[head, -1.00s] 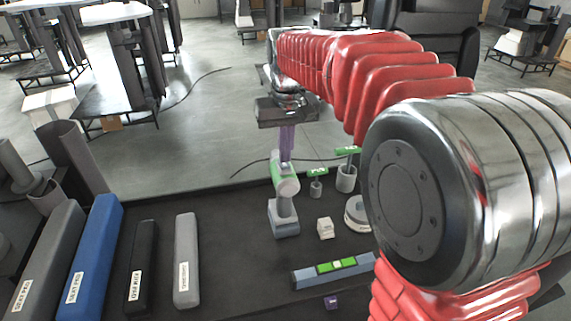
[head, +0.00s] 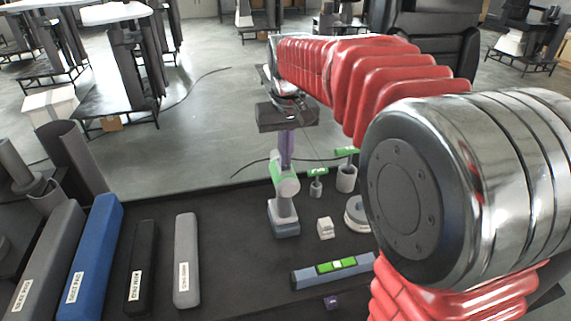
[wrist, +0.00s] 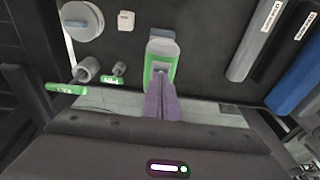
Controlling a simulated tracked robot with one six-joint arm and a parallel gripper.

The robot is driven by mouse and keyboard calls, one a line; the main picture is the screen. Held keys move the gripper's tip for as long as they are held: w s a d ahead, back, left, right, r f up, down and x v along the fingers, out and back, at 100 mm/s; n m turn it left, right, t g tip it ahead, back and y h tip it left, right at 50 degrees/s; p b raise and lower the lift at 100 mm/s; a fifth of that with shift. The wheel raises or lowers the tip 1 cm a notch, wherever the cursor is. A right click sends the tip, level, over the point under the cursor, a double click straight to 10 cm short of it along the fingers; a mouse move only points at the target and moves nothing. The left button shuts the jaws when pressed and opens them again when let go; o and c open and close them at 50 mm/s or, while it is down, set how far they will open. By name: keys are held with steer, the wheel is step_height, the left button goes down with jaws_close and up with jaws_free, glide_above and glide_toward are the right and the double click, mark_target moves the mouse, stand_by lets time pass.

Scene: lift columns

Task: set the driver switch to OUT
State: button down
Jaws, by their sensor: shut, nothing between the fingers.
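The driver (head: 285,205) stands upright on the dark bench, with a green and white body on top and a grey-blue base. My gripper (head: 286,165) hangs over it with purple fingers pointing down, shut with nothing between them. The fingertips are at the top of the driver's body; I cannot tell whether they touch. In the wrist view the driver (wrist: 161,62) lies straight beyond the fingertips (wrist: 161,78). A small dark detail shows at the tips, but the switch and its setting cannot be made out.
Green-tagged cylinders (head: 346,178) and (head: 316,187), a small white block (head: 325,228) and a round grey piece (head: 355,214) stand to the right. A blue-grey bar with a green strip (head: 333,270) lies in front. Long labelled bars, including a blue one (head: 92,255), lie left.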

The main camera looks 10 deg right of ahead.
stand_by(0.3)
step_height(320, 180, up, 7)
stand_by(1.0)
steer(key=shift+f, duration=0.1)
steer(key=shift+w, duration=0.1)
step_height(320, 180, down, 3)
steer(key=s+f, duration=0.2)
steer(key=shift+s, duration=0.4)
steer(key=s+f+t, duration=0.2)
steer(key=s, duration=0.9)
steer(key=s+f+t, duration=0.1)
steer(key=s+f, duration=0.1)
steer(key=s, duration=0.9)
steer(key=shift+s+d+f+t, duration=0.15)
steer(key=shift+s+f+t, duration=0.1)
steer(key=shift+t, duration=0.15)
